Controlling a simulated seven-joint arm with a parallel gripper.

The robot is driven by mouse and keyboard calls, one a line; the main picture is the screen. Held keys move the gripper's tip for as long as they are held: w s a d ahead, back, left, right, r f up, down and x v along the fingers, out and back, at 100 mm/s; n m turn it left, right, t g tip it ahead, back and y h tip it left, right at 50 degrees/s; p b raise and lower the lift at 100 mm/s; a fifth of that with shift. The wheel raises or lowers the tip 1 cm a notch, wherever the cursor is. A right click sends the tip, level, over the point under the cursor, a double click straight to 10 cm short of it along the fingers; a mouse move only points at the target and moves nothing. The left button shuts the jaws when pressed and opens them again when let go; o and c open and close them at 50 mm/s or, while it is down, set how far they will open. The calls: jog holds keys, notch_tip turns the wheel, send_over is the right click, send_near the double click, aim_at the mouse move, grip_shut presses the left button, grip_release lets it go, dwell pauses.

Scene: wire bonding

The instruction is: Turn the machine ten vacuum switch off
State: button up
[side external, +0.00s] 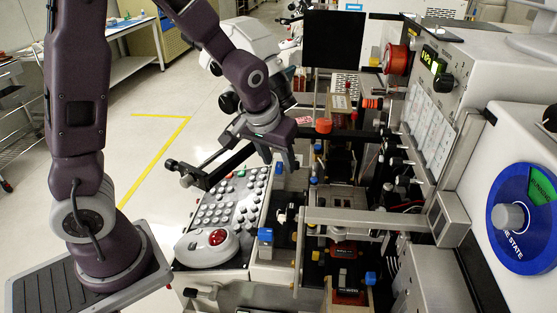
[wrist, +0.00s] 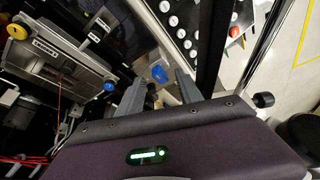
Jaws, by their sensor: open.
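My gripper (side external: 278,158) points down over the bonding machine, beside the far end of the keypad. In the wrist view its two fingers (wrist: 160,78) are apart, with nothing held between them. A blue-capped part (wrist: 158,73) shows between the fingertips, below them; I cannot tell the distance. No label marking the machine ten vacuum switch is readable, so I cannot tell which control it is or its position. Small blue-capped controls stand on the machine front (side external: 265,236) and at its lower right (side external: 370,278).
A grey keypad (side external: 232,205) and a trackball with a red ball (side external: 217,237) lie left of the work area. A metal bar (side external: 365,217) crosses the machine. A blue dial (side external: 523,222) with a grey knob is at right. A black panel (side external: 333,40) stands behind.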

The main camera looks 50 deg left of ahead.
jog(key=s+d+r+m+t+h, duration=0.1)
jog(key=s+d+r+m, duration=0.15)
jog(key=s+r, duration=0.95)
jog(key=s+d+m, duration=0.2)
jog(key=s, duration=0.7)
jog(key=shift+s+d+t+h, duration=0.15)
jog(key=shift+d+t+h, duration=0.15)
jog(key=shift+d, duration=0.1)
jog(key=shift+o, duration=0.3)
